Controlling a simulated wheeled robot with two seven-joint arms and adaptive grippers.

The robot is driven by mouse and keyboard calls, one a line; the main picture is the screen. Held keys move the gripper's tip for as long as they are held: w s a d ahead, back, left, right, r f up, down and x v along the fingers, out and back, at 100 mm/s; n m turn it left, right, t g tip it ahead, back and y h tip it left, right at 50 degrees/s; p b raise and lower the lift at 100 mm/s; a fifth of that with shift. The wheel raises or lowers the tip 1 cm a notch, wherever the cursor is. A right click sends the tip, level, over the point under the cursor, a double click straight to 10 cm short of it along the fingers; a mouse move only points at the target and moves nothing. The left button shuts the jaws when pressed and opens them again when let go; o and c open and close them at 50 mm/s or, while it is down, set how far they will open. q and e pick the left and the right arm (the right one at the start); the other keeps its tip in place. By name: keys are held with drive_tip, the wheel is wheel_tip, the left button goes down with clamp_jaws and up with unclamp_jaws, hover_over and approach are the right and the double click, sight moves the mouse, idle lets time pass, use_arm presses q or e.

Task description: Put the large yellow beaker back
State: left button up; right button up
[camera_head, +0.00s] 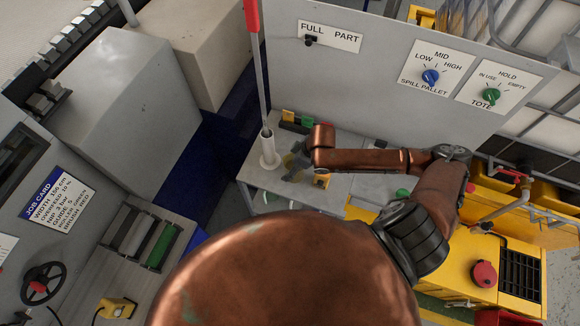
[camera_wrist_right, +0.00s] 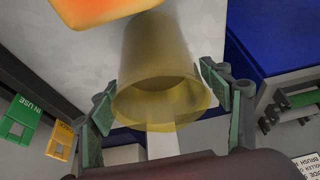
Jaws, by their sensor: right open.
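The large yellow beaker (camera_wrist_right: 160,60) is translucent and shows in the right wrist view, its wide mouth facing my camera. My right gripper (camera_wrist_right: 160,98) is open, with one finger on either side of the beaker and a visible gap at the right finger. Contact at the left finger cannot be told. In the head view my right gripper (camera_head: 296,166) is over the small grey table (camera_head: 335,188), beside a white upright tube. The beaker is mostly hidden by the gripper there. My left gripper is not in view.
The white tube (camera_head: 268,150) holds a red-handled rod close to the gripper. Green, yellow and red tags (camera_head: 288,117) stand along the grey panel (camera_head: 350,85) behind. A yellow unit (camera_head: 400,235) with a red button is at right. An orange object (camera_wrist_right: 105,8) is beyond the beaker.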

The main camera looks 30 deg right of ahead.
drive_tip(key=v, duration=1)
drive_tip(key=shift+r, duration=0.25)
drive_tip(key=shift+s+f, duration=0.1)
drive_tip(key=shift+s, duration=0.05)
